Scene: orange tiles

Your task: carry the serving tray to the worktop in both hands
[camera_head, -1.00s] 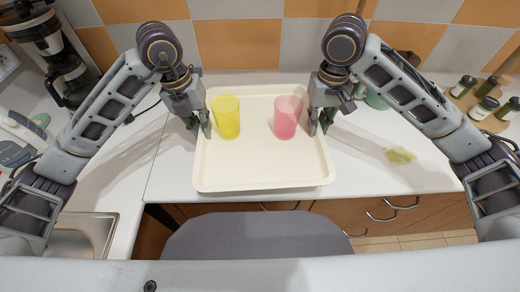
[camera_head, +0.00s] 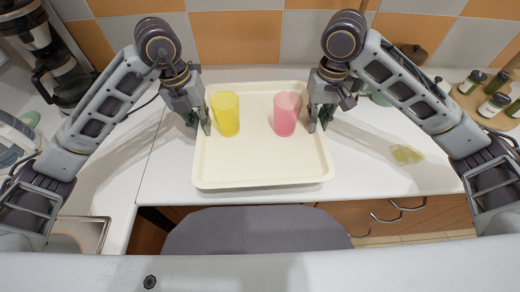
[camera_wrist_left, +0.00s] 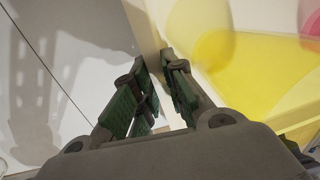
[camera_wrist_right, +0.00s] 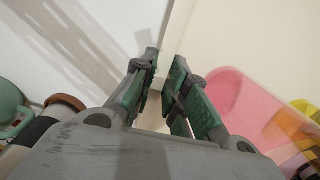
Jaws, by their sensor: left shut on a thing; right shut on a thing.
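The cream serving tray (camera_head: 262,170) is in the middle of the head view, over the white worktop. A yellow cup (camera_head: 226,116) and a pink cup (camera_head: 287,115) stand upright on it. My left gripper (camera_head: 206,127) is shut on the tray's left rim; the rim (camera_wrist_left: 150,45) runs between its fingers in the left wrist view. My right gripper (camera_head: 312,127) is shut on the tray's right rim; this rim (camera_wrist_right: 178,35) also shows between the fingers in the right wrist view. I cannot tell whether the tray touches the worktop.
Bottles on a wooden board (camera_head: 490,103) stand at the far right. A coffee maker (camera_head: 55,65) stands at the left. A sink (camera_head: 80,235) is at the lower left.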

